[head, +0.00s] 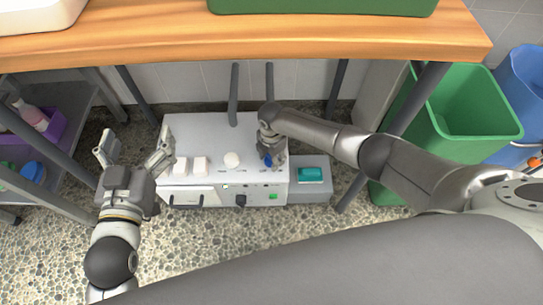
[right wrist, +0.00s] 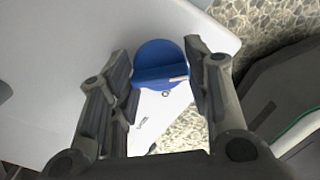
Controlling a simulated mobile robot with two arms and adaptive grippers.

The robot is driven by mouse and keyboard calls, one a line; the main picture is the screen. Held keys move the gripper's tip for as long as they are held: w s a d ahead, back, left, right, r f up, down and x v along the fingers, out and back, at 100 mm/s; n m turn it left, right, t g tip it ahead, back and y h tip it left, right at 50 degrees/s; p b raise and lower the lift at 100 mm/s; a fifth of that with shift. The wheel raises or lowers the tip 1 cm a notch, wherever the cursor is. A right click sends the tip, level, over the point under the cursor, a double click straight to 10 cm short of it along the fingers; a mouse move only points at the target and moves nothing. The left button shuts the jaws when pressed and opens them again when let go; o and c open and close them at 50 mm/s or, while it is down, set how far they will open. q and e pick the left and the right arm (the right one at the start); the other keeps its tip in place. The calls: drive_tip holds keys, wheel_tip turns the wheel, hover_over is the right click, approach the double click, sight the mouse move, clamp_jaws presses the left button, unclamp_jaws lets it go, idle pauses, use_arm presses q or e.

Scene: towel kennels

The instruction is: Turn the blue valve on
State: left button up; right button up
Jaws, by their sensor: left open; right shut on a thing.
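The blue valve (right wrist: 160,58) is a round blue knob with a raised bar across it and a small pale mark at one end. It sits on top of the white machine (head: 210,133), near its right side. In the head view the valve (head: 267,161) is mostly hidden by my right gripper (head: 271,164). In the right wrist view my right gripper's fingers stand on both sides of the knob, shut on it. My left gripper (head: 134,148) is open and empty, left of the machine, its fingers spread and pointing away from me.
White square blocks (head: 200,165) and a round white knob (head: 232,159) sit on the machine. A grey side box with a teal top (head: 310,174) adjoins it. A wooden table (head: 250,37) overhangs behind. A green bin (head: 468,115) stands right, a shelf with a purple crate (head: 53,125) left.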

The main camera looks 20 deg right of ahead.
drive_tip(key=shift+n, duration=0.5)
drive_tip(key=o, duration=1)
wheel_tip(320, 180, up, 12)
idle(0.3)
idle(0.4)
